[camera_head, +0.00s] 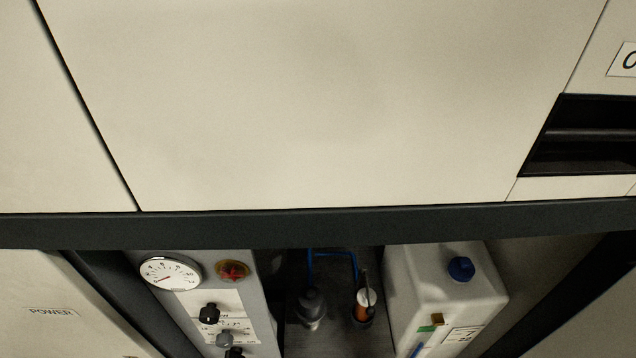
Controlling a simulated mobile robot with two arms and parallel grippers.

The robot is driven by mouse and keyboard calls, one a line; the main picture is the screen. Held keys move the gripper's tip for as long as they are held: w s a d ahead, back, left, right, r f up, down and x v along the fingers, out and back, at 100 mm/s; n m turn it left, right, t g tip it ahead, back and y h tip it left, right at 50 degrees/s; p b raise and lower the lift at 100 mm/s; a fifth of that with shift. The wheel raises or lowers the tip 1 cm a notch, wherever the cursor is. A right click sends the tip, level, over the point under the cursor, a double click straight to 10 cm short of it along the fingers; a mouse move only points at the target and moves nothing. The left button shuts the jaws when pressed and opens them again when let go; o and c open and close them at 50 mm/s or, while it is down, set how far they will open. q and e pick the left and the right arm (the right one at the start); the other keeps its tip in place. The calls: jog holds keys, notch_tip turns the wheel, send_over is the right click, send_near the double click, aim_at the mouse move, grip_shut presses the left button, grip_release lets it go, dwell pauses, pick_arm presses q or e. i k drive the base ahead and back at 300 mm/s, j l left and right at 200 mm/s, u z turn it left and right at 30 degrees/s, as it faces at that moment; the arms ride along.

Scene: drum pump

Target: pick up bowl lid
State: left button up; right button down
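No bowl lid can be made out in the head view. Neither of my grippers is in view. Inside an open lower compartment, a white plastic container (430,285) with a blue screw cap (461,269) stands on the right. A dark pump-like part (312,304) and an orange and white cylinder (365,303) stand in the middle, with a thin blue tube (333,253) above them.
A large cream cabinet panel (320,110) fills the upper view, above a dark horizontal beam (320,230). A dark recess (585,137) is at the right. A control panel (215,270) with a round gauge (170,272), a red knob (233,271) and black knobs is at lower left.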

aim_at(310, 297)
jog(key=k+l+z, duration=0.4)
jog(key=k, duration=0.25)
jog(key=k+l+z, duration=0.4)
jog(key=k+l, duration=0.1)
jog(key=k, duration=0.1)
